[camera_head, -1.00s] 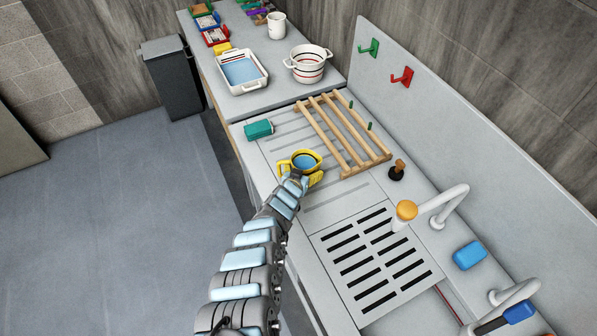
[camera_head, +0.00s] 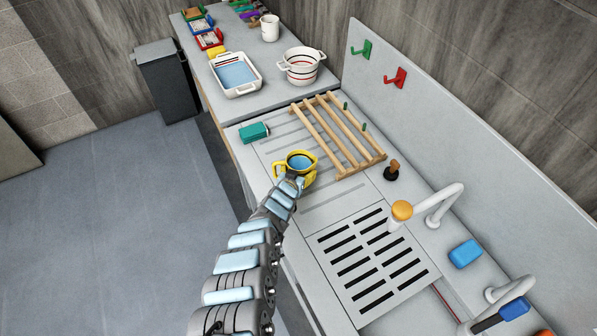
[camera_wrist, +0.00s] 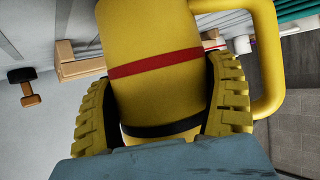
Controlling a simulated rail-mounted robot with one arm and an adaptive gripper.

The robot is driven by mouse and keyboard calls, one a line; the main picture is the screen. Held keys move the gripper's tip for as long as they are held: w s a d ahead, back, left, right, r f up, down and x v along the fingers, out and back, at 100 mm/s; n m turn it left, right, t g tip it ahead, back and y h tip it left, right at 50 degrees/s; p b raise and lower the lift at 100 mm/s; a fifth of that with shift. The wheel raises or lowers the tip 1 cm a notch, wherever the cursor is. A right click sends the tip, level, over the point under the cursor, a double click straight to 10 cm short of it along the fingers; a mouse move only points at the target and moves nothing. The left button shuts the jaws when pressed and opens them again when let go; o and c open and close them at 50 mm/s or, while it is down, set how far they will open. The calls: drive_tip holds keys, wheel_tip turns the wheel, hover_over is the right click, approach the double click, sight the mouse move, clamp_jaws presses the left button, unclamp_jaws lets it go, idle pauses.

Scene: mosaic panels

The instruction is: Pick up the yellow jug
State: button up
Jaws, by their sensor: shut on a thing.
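The yellow jug (camera_head: 302,165) has a blue inside and a handle toward the left in the head view. It is upright, over the ribbed drainboard beside the wooden rack. In the wrist view the yellow jug (camera_wrist: 155,60) fills the middle, with a red band, a black band and its handle at the right. My gripper (camera_wrist: 165,105) is shut on the jug's body, one yellow ridged finger against each side. In the head view my gripper (camera_head: 293,182) is at the jug's near side, partly hidden by my arm. I cannot tell whether the jug touches the drainboard.
A wooden rack (camera_head: 338,135) stands close at the jug's right. A teal box (camera_head: 254,132) lies behind it to the left. A slotted sink cover (camera_head: 368,255), a tap (camera_head: 440,205) and a black plunger-like thing (camera_head: 392,172) are nearer or right. A white tray (camera_head: 235,76) and pot (camera_head: 301,66) stand farther back.

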wheel_tip(320, 180, up, 3)
drive_tip(key=shift+w+a+f+p, duration=0.1)
drive_tip(key=shift+f+p, duration=0.05)
drive_tip(key=shift+p, duration=0.2)
drive_tip(key=s+r+p, duration=0.3)
drive_tip(key=shift+s+r, duration=0.3)
drive_tip(key=shift+r, duration=0.1)
drive_tip(key=s+r+p, duration=0.5)
drive_tip(key=s+p, duration=0.4)
drive_tip(key=s, duration=0.1)
drive_tip(key=shift+s+r, duration=0.25)
drive_tip(key=shift+r, duration=0.05)
